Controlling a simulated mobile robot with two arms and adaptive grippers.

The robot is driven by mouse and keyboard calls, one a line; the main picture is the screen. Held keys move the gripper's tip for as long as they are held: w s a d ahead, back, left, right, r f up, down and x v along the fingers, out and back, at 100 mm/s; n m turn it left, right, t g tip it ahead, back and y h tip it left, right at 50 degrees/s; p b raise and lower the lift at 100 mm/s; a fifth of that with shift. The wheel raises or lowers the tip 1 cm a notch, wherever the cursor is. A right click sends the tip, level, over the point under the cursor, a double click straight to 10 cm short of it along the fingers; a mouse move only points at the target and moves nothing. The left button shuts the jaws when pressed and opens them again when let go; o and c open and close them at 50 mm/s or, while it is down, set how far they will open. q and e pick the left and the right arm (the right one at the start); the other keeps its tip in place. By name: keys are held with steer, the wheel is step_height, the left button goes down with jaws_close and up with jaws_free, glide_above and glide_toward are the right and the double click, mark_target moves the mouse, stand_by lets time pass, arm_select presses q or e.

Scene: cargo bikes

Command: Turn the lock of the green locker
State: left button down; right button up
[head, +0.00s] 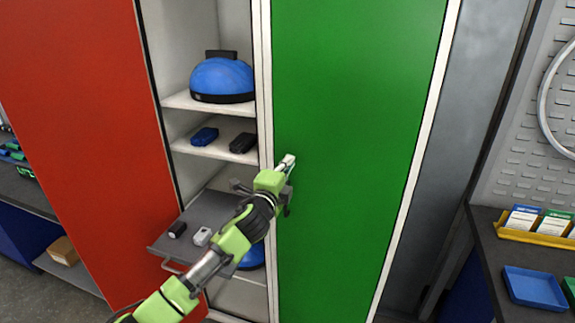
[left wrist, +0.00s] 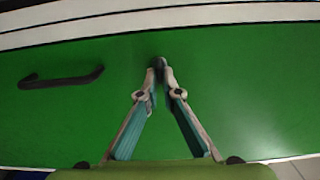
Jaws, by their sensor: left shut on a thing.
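The green locker (head: 360,110) has its door closed, with a white frame along both sides. In the left wrist view its green door (left wrist: 245,95) fills most of the picture. The small dark lock (left wrist: 158,62) sits on that door, between my fingertips. A black bar handle (left wrist: 62,78) is on the door to the left of the lock in that view. My left gripper (left wrist: 158,78) is shut on the lock. In the head view my left gripper (head: 287,163) is at the door's left edge and hides the lock. My right gripper is not in view.
Left of the green door is an open compartment with shelves, a blue helmet (head: 222,80) and a pulled-out grey tray (head: 165,243). A red door (head: 85,130) stands further left. A workbench at right holds a blue tray (head: 535,289) and a yellow holder (head: 530,235).

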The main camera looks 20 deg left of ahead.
arm_select(q)
steer(key=c, duration=2.2)
jaws_free()
steer(key=shift+c, duration=0.2)
steer(key=s, duration=1.2)
steer(key=shift+a, duration=0.2)
steer(key=shift+f, duration=0.1)
